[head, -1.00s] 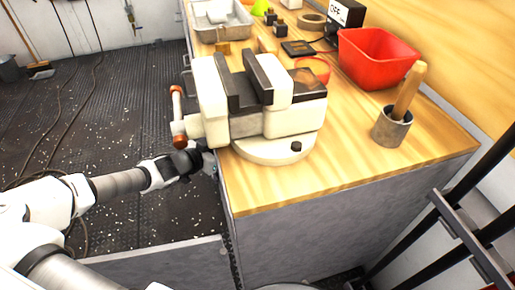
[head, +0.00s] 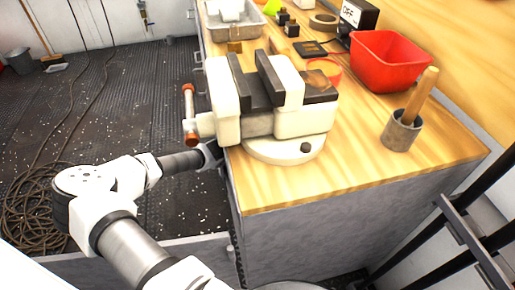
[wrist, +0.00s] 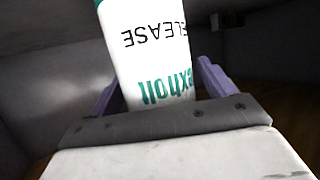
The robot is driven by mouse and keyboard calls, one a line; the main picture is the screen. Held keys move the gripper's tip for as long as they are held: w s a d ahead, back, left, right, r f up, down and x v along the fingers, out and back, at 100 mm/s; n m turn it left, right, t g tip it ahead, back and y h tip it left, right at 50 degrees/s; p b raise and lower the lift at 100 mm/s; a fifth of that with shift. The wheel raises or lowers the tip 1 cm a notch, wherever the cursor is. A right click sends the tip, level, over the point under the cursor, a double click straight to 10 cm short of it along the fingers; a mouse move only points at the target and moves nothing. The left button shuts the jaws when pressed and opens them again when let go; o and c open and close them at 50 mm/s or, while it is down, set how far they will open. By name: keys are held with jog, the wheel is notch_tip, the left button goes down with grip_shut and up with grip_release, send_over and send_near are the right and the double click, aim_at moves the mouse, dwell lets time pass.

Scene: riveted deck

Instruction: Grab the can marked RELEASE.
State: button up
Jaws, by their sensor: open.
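The can marked RELEASE (wrist: 155,50) is white with green bands and green lettering. In the wrist view it appears upside down, with its top end cut off by the frame edge. My gripper (wrist: 158,90) is open, with one purple finger on each side of the can. I cannot tell whether either finger touches it. In the head view the can is hidden, and the end of my arm goes behind the near left edge of the workbench.
The workbench (head: 350,175) carries a large vise (head: 262,122), a red bin (head: 385,62) and a grey cup with a wooden handle (head: 402,133). Grey walls surround the can in the wrist view. Coiled cable (head: 38,205) lies on the deck at left.

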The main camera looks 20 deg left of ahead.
jog(key=c, duration=1.6)
jog(key=shift+c, duration=0.2)
jog(key=shift+r, duration=0.1)
